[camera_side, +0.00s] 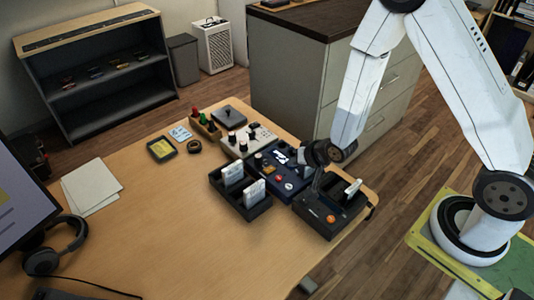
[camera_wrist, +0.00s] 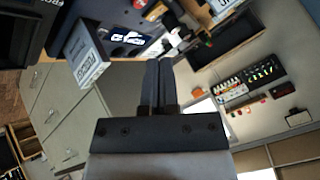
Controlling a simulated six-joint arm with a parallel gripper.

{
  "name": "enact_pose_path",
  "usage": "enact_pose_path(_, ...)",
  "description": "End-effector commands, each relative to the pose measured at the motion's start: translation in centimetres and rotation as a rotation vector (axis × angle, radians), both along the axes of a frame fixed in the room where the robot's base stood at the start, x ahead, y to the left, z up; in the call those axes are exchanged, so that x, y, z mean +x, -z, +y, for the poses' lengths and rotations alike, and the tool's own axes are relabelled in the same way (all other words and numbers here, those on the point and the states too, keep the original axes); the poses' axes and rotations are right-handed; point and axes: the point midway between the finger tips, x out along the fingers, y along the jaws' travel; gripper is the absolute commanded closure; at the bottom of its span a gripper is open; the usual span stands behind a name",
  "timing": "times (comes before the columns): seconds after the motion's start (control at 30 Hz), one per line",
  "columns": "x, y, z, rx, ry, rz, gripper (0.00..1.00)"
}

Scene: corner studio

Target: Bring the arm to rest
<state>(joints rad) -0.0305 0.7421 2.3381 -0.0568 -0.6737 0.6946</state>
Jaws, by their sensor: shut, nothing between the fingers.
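My gripper (camera_side: 317,181) hangs from the white arm over the right end of the wooden desk (camera_side: 190,240). In the side view it is near the blue device with a screen (camera_side: 268,172) and a black box with an orange knob (camera_side: 325,218). Its dark fingers overlap these devices in the picture, so I cannot tell the exact gap. In the wrist view my gripper (camera_wrist: 158,66) shows two dark fingers pressed together with nothing between them. A white card (camera_wrist: 86,58) and the blue device's screen (camera_wrist: 127,38) show past the fingers.
A black tray (camera_side: 247,211) with two white cards stands left of the box. A beige device (camera_side: 247,138) and a holder with red and green handles (camera_side: 203,122) are behind. Headphones (camera_side: 48,256) and paper sheets (camera_side: 90,186) lie left. The desk's front middle is clear.

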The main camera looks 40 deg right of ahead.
Motion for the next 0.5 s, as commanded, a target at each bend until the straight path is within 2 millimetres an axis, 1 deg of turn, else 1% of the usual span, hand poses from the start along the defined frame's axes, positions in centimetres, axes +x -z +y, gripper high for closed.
enact_pose_path(0.03,-0.1,-0.8,-0.1,-0.020,-0.015,0.014,1.00)
enact_pose_path(0.27,-1.8,-4.1,-0.7,-0.131,-0.121,0.121,1.00)
enact_pose_path(0.5,-4.6,-7.6,-1.3,-0.230,-0.252,0.241,1.00)
